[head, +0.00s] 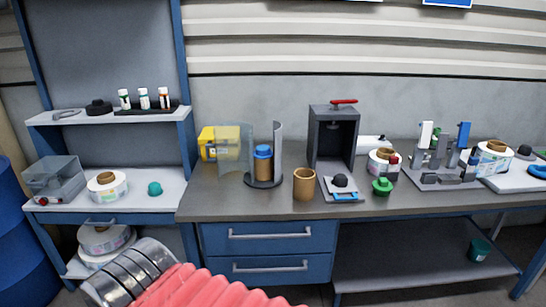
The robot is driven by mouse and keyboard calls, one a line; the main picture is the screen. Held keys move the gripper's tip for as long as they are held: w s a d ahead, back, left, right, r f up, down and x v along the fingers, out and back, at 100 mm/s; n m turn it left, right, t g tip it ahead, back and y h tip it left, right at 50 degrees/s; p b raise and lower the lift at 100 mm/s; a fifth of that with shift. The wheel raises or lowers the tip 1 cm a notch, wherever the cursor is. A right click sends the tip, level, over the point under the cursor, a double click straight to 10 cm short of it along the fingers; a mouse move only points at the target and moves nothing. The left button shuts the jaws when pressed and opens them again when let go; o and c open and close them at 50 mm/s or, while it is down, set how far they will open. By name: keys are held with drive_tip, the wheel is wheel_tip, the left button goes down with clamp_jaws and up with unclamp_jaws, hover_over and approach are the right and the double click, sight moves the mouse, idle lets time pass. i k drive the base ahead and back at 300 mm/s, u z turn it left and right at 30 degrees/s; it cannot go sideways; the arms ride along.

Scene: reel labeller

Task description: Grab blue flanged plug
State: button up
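A blue plug (263,152) with a wider lower rim sits on top of a brown cardboard core (263,169). The core stands upright in a dark round holder (264,183) with a curved clear guard on its left and a curved grey wall on its right. It is on the grey workbench, left of centre. My gripper is not in view. A silver and red ribbed part, which looks like my arm, fills the lower left front.
An open brown core (304,184) stands right of the holder. A dark press frame (333,137) with a red lever rises behind. A green plug (382,187) and label reels (384,161) are farther right. A yellow box (218,143) is behind left. Bare bench (225,205) lies in front.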

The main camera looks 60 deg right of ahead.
sight(262, 152)
drive_tip(key=z, duration=0.95)
drive_tip(key=i, duration=1.5)
